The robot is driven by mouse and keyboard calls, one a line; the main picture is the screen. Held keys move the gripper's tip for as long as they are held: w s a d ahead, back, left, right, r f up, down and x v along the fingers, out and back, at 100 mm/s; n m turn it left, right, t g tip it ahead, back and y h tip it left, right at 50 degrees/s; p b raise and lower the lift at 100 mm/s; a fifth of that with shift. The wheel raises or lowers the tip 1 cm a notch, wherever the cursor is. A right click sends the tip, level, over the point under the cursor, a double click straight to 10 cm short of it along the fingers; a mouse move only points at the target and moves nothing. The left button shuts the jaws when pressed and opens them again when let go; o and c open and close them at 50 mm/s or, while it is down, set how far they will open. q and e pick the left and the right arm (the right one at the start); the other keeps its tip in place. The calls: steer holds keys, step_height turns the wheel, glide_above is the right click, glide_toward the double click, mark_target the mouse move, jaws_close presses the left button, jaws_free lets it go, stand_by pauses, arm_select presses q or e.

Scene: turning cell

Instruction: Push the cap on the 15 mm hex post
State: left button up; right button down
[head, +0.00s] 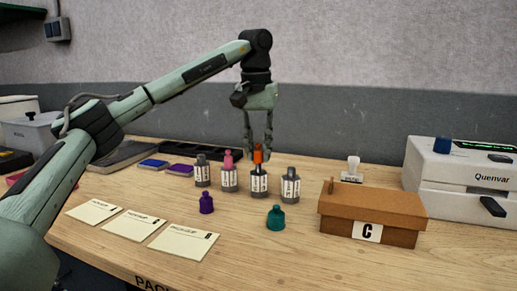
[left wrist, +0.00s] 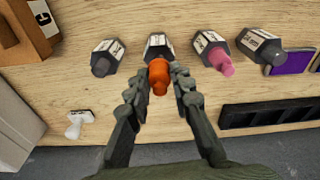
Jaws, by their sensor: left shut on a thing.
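Several dark hex posts with white labels stand in a row; I cannot read their sizes. My left gripper (head: 259,151) is shut on an orange cap (head: 258,155), upright directly over the third post from the left (head: 259,184). In the left wrist view the orange cap (left wrist: 159,75) sits between the fingertips, in line with that post (left wrist: 158,45). I cannot tell whether it is seated. A pink cap (head: 228,159) is on the second post (head: 229,180). The outer posts (head: 202,173) (head: 290,186) are bare. My right gripper is not in view.
A purple cap (head: 206,203) and a teal cap (head: 275,217) stand loose in front of the row. A brown box (head: 371,210) marked C is at the right, with a white stamp (head: 353,169) behind it. Paper cards (head: 133,224) lie front left. A white machine (head: 460,175) stands far right.

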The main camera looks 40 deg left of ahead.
arm_select(q)
steer(key=shift+f, duration=0.4)
stand_by(0.3)
steer(key=o, duration=1.3)
steer(key=shift+c, duration=0.2)
steer(key=shift+r, duration=0.1)
steer(key=shift+r, duration=2.4)
jaws_close()
